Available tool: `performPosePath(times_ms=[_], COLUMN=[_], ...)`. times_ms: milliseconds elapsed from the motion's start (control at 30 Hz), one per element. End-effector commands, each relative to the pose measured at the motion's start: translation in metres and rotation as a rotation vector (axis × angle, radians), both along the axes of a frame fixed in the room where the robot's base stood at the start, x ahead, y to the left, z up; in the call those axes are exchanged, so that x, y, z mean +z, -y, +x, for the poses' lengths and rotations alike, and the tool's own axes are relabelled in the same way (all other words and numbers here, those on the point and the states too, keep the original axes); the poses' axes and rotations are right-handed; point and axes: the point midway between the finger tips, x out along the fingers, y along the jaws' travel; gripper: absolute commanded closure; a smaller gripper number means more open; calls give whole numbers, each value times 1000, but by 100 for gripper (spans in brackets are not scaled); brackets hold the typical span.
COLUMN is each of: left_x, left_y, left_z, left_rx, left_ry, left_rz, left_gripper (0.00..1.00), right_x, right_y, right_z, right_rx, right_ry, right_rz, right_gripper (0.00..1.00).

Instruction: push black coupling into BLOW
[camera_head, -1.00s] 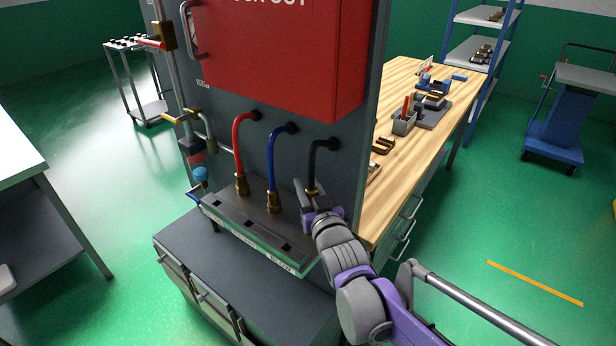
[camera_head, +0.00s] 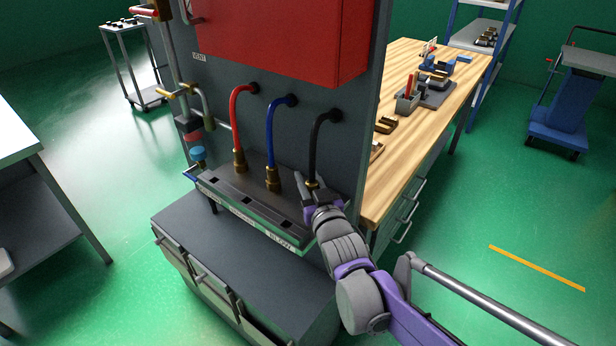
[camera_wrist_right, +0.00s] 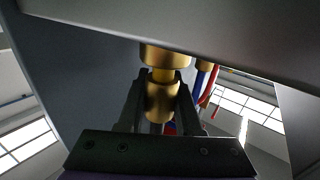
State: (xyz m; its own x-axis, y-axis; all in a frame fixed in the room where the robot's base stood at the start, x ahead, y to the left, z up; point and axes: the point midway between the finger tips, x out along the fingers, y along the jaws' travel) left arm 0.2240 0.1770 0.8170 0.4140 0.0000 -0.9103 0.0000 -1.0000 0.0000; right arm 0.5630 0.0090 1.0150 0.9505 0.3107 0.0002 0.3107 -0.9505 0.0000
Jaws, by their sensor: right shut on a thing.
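The black hose (camera_head: 318,145) hangs from the panel and ends in a brass coupling (camera_head: 313,183). My right gripper (camera_head: 309,187) is shut on this coupling, above the right end of the manifold. In the right wrist view the two fingers (camera_wrist_right: 160,88) close on either side of the brass coupling (camera_wrist_right: 160,104). A wider brass piece (camera_wrist_right: 166,54) is in line with it, against a grey edge. The BLOW label (camera_head: 280,241) is on the manifold's front edge, right of centre. The gripper hides the coupling's lower end, so I cannot tell if it is seated. My left gripper is out of view.
The red hose's coupling (camera_head: 239,160) and the blue hose's coupling (camera_head: 273,179) stand upright on the manifold (camera_head: 225,185) to the left. A red box (camera_head: 275,40) is above. A wooden workbench (camera_head: 385,185) is close on the right.

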Motion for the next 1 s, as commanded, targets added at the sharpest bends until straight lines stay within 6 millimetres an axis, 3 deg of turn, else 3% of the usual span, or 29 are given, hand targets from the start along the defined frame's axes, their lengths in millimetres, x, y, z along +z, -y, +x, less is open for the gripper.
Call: performPosePath(times_ms=[767,800,967,1000], left_x=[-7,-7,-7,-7], left_y=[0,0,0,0], left_z=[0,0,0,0], left_rx=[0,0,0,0], left_ry=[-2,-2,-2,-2], left_rz=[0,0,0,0], left_gripper=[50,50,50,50], right_x=[-11,-11,-11,-11], right_y=[0,0,0,0], right_z=[0,0,0,0], right_rx=[0,0,0,0], right_ry=[0,0,0,0], right_rz=[0,0,0,0], right_gripper=[100,61,32,31])
